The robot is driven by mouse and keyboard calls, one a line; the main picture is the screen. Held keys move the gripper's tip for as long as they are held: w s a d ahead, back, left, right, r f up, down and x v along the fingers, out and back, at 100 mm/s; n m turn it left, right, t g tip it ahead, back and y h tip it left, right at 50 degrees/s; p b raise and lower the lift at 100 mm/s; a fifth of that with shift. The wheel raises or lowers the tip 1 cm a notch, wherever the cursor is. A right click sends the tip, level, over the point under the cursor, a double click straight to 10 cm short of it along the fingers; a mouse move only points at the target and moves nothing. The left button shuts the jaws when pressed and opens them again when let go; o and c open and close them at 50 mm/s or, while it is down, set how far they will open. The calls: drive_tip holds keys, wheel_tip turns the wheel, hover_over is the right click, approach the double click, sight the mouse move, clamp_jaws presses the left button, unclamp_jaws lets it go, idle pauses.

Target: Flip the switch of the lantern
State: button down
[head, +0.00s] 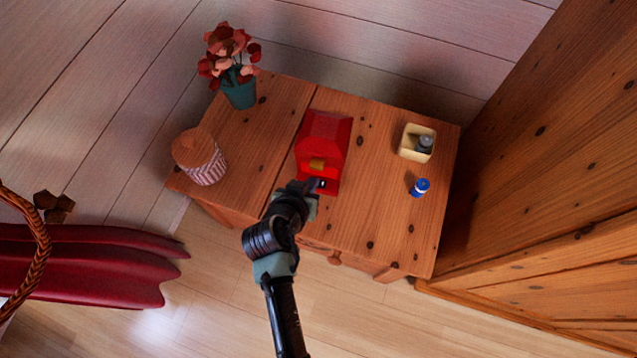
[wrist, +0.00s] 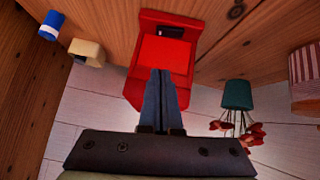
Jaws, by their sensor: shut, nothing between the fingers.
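The red lantern (head: 322,135) stands on the wooden cabinet top, near its middle. A small gold-brown part (head: 316,164) shows on it in the head view. In the wrist view the lantern (wrist: 165,55) fills the upper middle, with a dark switch (wrist: 170,31) on its red base. My gripper (head: 315,186) is at the lantern's near end and partly covers it. In the wrist view my gripper's fingers (wrist: 162,73) are together and empty, their tips over the red body and below the switch in the picture. I cannot tell whether they touch the lantern.
On the wooden cabinet (head: 375,200) stand a potted red flower (head: 238,92), a striped basket (head: 204,165), a cream box (head: 404,142) holding a grey item, and a blue-and-white can (head: 420,187). A tall wooden panel (head: 560,150) rises at the right.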

drive_tip(key=b, duration=0.2)
hover_over(322, 182)
drive_tip(key=s+a, duration=0.1)
drive_tip(key=s, duration=0.1)
wheel_tip(322, 182, down, 4)
drive_tip(key=shift+w+a+f, duration=0.1)
drive_tip(key=shift+w+f, duration=0.05)
drive_tip(key=shift+f, duration=0.05)
wheel_tip(322, 182, down, 2)
drive_tip(key=shift+f, duration=0.1)
drive_tip(key=shift+d+f+b, duration=0.2)
drive_tip(key=shift+f+b, duration=0.1)
drive_tip(key=shift+f, duration=0.15)
drive_tip(key=shift+s+d+f, duration=0.15)
drive_tip(key=shift+s+f, duration=0.05)
drive_tip(key=shift+f, duration=0.15)
drive_tip(key=shift+b, duration=0.3)
drive_tip(key=shift+w+a, duration=0.1)
drive_tip(key=shift+a, duration=0.75)
drive_tip(key=shift+r, duration=0.1)
